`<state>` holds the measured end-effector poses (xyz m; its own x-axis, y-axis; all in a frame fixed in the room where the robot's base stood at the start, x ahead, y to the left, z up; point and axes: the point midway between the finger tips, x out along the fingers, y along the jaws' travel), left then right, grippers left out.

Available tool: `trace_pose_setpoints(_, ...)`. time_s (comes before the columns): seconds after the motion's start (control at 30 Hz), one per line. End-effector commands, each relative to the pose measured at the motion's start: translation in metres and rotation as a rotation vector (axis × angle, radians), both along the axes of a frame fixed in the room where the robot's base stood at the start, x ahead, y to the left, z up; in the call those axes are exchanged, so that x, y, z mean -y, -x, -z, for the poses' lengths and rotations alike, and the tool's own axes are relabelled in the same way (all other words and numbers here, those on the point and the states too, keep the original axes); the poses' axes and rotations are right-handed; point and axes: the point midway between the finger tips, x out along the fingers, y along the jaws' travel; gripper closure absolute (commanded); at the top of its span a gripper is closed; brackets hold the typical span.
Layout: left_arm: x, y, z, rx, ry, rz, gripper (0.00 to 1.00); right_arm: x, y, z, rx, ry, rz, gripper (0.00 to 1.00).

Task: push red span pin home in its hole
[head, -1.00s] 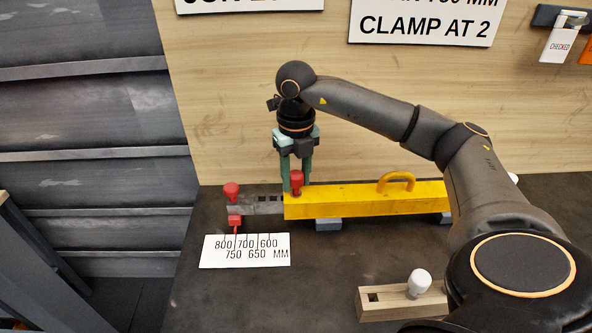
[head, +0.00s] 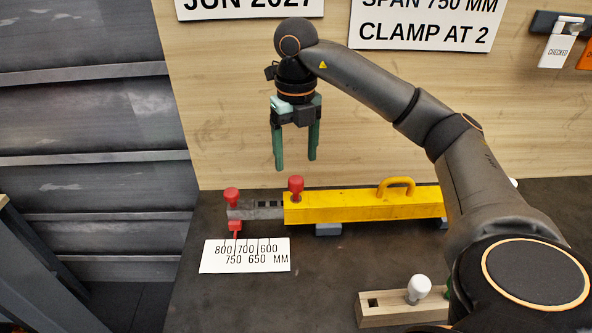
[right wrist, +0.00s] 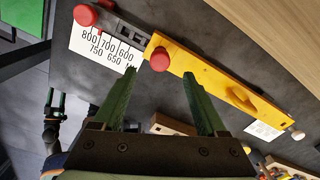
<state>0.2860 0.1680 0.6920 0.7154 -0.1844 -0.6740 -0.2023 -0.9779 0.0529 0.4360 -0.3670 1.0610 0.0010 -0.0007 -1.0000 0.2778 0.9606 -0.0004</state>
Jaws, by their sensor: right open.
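The red span pin (head: 296,184) stands upright at the left end of the yellow beam (head: 350,204), its round head above the beam's top. How deep its shank sits is hidden. My right gripper (head: 295,163) is open and empty, fingers pointing down, above the pin and apart from it. In the right wrist view the pin's head (right wrist: 160,59) shows between and beyond the fingertips (right wrist: 159,73). A grey inner bar (head: 268,208) with dark holes extends left from the beam. What looks like my left gripper (right wrist: 55,103) is small at the left of the right wrist view.
A second red knob (head: 232,194) and a red pointer (head: 235,228) are at the grey bar's left end. The pointer is by 750 on the white scale card (head: 245,257). A wooden block (head: 375,308) with a white knob (head: 419,286) stands in front. A yellow handle (head: 396,183) rises from the beam.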

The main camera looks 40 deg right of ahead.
Motion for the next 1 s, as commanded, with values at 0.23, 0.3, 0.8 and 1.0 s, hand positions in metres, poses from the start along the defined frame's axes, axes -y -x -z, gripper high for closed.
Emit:
trace_pose_setpoints(0.23,0.0,0.0,-0.022,0.0,0.0,0.0,0.3,0.0,0.0,-0.042,0.001,0.0,0.001,0.25)
trace_pose_setpoints(0.3,0.0,0.0,-0.024,0.0,0.0,0.0,0.3,0.0,0.0,-0.046,0.0,0.001,0.0,0.25)
trace_pose_setpoints(0.8,0.0,0.0,-0.025,0.0,0.0,0.0,0.3,0.0,0.0,-0.049,-0.002,-0.001,0.0,0.25)
trace_pose_setpoints(1.0,0.0,0.0,-0.025,0.0,0.0,0.0,0.3,0.0,0.0,-0.048,-0.002,-0.001,0.0,0.25)
